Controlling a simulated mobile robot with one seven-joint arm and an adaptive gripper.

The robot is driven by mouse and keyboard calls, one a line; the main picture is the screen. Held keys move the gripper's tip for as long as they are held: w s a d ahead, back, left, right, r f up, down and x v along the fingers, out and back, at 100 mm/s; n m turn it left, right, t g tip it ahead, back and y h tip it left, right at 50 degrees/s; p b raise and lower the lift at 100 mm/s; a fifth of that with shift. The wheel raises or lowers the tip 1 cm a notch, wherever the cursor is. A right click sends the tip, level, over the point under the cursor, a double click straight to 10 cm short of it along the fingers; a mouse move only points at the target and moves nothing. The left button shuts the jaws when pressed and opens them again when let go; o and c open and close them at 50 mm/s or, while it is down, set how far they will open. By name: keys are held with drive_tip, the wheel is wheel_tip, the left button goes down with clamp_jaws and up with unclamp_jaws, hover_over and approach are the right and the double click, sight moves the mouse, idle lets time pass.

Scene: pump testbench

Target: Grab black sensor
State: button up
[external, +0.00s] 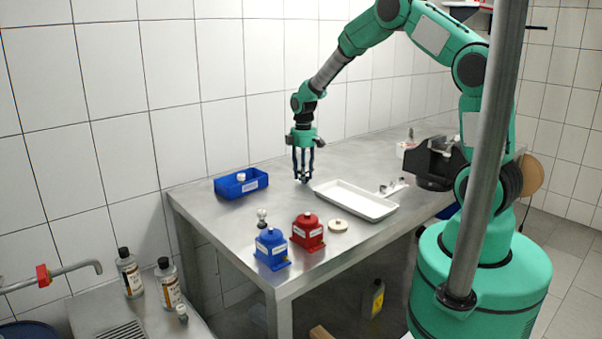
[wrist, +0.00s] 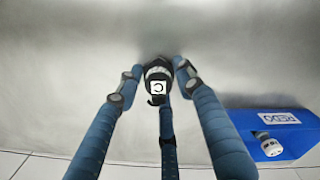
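The black sensor (wrist: 157,72), with a white label marked C, stands on the metal table in the middle of the wrist view. In the external view, it is a small dark spot at the fingertips, mostly hidden. My gripper (external: 303,176) points straight down over the table. In the wrist view, my gripper's (wrist: 157,69) blue fingers reach around the sensor, with a narrow gap on the left and right. It looks open, and I see no clear grip. Contact by the third finger cannot be made out.
A white tray (external: 345,205) lies to the right. Blue (external: 271,253) and red (external: 308,236) containers, a round disc (external: 338,226) and a small part (external: 262,214) stand nearer the front edge.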

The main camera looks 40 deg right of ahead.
drive_tip(key=shift+r, duration=0.15)
drive_tip(key=shift+c, duration=0.4)
drive_tip(key=shift+r, duration=0.6)
wheel_tip(320, 180, up, 2)
drive_tip(key=shift+r+p, duration=0.1)
drive_tip(key=shift+p, duration=0.4)
drive_tip(key=s, duration=0.5)
drive_tip(key=s+r+p, duration=0.1)
drive_tip(key=s, duration=1)
drive_tip(key=shift+a+r+p, duration=0.1)
drive_tip(key=shift+r+p, duration=0.05)
drive_tip(key=shift+p, duration=0.25)
